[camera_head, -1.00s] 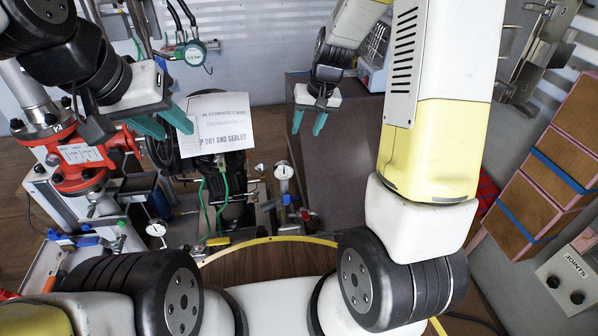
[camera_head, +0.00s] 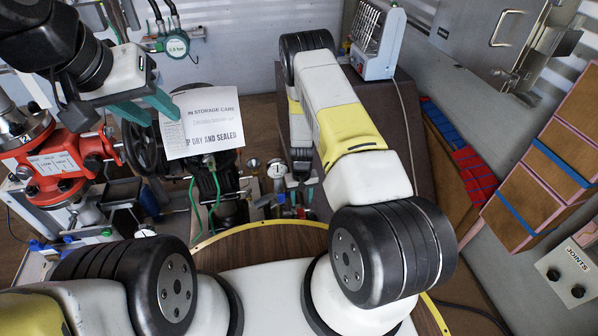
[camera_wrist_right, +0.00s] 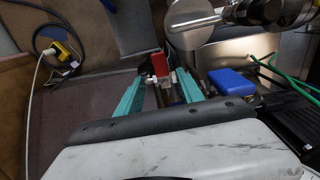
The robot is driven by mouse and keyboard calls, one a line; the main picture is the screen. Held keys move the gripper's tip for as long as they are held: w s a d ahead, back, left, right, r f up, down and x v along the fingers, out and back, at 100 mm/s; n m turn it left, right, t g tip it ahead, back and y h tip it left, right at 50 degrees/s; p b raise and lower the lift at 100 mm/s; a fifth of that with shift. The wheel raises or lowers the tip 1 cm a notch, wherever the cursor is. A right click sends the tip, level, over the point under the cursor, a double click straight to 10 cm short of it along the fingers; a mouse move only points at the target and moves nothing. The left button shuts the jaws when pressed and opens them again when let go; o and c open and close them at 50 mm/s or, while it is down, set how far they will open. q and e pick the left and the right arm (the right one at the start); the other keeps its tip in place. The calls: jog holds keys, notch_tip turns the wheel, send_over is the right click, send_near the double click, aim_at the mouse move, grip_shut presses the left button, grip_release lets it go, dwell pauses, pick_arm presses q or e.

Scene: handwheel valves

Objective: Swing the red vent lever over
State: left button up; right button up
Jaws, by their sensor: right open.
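The red vent lever (camera_wrist_right: 160,63) shows in the right wrist view as a small upright red piece. It lies between the lines of my right gripper's two teal fingers (camera_wrist_right: 161,85), near their tips. The fingers stand apart on either side; I cannot tell whether either touches it. In the head view my right gripper (camera_head: 302,190) points down among the small valves, and a bit of red (camera_head: 301,212) shows just below it.
A blue handle (camera_wrist_right: 231,81) stands close right of the right fingers, with a round metal disc (camera_wrist_right: 193,22) beyond. The sign (camera_head: 205,125) partly covers the black valve. A dial gauge (camera_head: 277,170) is left of my right gripper. A red valve (camera_head: 60,165) stands at left.

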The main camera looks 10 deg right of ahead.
aim_at(301, 213)
jog(key=shift+f, duration=4)
jog(key=shift+c, duration=0.5)
grip_shut()
